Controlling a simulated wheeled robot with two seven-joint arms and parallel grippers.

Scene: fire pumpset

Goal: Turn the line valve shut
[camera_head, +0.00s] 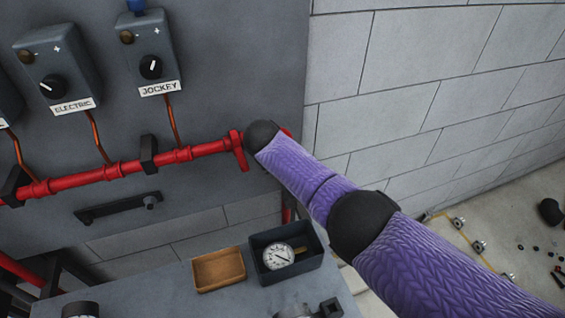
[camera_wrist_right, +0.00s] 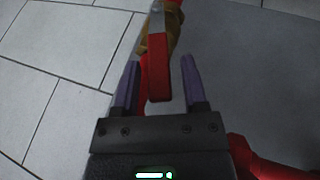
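The line valve's red lever (camera_wrist_right: 158,72) shows in the right wrist view, with a grey metal edge and a brass-coloured body (camera_wrist_right: 173,35) behind it. My right gripper (camera_wrist_right: 160,62) is open, its two purple fingers on either side of the lever with a gap on each side. In the head view, my purple right arm reaches to the right end of the red pipe (camera_head: 110,172), and its dark joint hides the gripper and most of the valve. A red upright fitting (camera_head: 239,150) shows just left of that joint. My left gripper is not in view.
A jockey control box (camera_head: 150,50) and an electric control box (camera_head: 58,65) are on the grey panel above the pipe. A table below carries a wooden tray (camera_head: 219,270) and a dark bin (camera_head: 311,268) with a gauge (camera_head: 278,256). A block wall stands on the right.

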